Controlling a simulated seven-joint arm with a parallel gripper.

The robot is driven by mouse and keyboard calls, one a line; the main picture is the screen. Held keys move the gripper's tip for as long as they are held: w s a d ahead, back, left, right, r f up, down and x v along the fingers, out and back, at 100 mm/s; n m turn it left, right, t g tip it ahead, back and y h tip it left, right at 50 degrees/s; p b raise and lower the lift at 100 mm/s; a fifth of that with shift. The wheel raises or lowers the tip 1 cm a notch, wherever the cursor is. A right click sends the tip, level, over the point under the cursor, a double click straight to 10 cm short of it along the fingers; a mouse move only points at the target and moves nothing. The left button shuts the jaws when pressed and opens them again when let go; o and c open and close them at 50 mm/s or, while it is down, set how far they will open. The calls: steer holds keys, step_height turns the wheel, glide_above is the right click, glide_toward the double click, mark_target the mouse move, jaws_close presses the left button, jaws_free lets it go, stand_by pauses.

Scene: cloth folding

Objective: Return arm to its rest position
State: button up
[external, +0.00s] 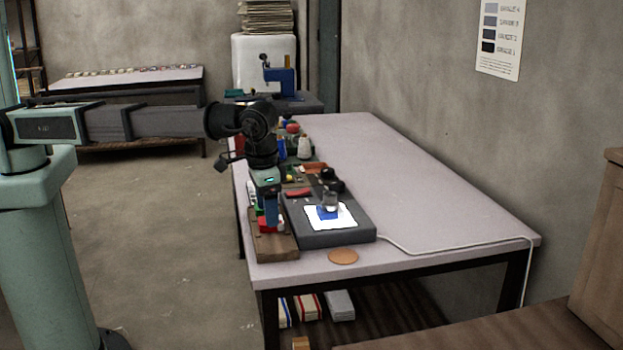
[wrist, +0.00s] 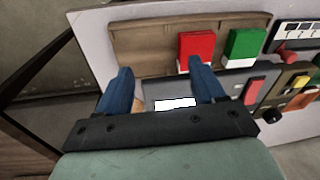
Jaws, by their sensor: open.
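My arm reaches in from the left over the near end of the table. My gripper (external: 269,218) points down with blue fingers. In the external view it appears just above or in front of the wooden board, left of the dark grey slab (external: 330,238). In the wrist view the fingers (wrist: 160,85) are apart, with nothing held between them. A white cloth with a blue patch (external: 344,216) lies on the slab. Part of something white, probably that cloth, shows between the fingers in the wrist view (wrist: 175,103).
A wooden board (external: 275,246) holds a red block (wrist: 196,45) and a green block (wrist: 245,44). A small greyish object (external: 329,201) stands at the cloth. Tools and spools (external: 304,147) crowd the table's left edge. The table's right side (external: 420,180) is mostly clear.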

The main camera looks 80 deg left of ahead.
steer(key=s+a+f+y, duration=0.1)
steer(key=s+a+f, duration=0.1)
steer(key=s+f, duration=0.9)
steer(key=s+a+f+g, duration=0.1)
steer(key=s+a+f, duration=0.3)
steer(key=a+f, duration=0.45)
steer(key=s+a+f+m+g, duration=0.1)
steer(key=s+a+f+g, duration=0.1)
steer(key=s+a+f, duration=0.45)
steer(key=s+a+f+g, duration=0.1)
steer(key=s+a+f, duration=0.2)
steer(key=a+f, duration=0.65)
steer(key=s+a+f+g, duration=0.1)
steer(key=s+a+f, duration=0.1)
steer(key=s+a, duration=0.3)
steer(key=s+a+f+g+h, duration=0.1)
steer(key=s+a+f, duration=0.2)
steer(key=s, duration=0.9)
steer(key=s+a+f+g+h, duration=0.1)
steer(key=s+a+f, duration=0.2)
steer(key=s+a, duration=0.4)
steer(key=shift+s+a+g, duration=0.25)
steer(key=shift+s+g, duration=0.05)
steer(key=shift+s, duration=0.35)
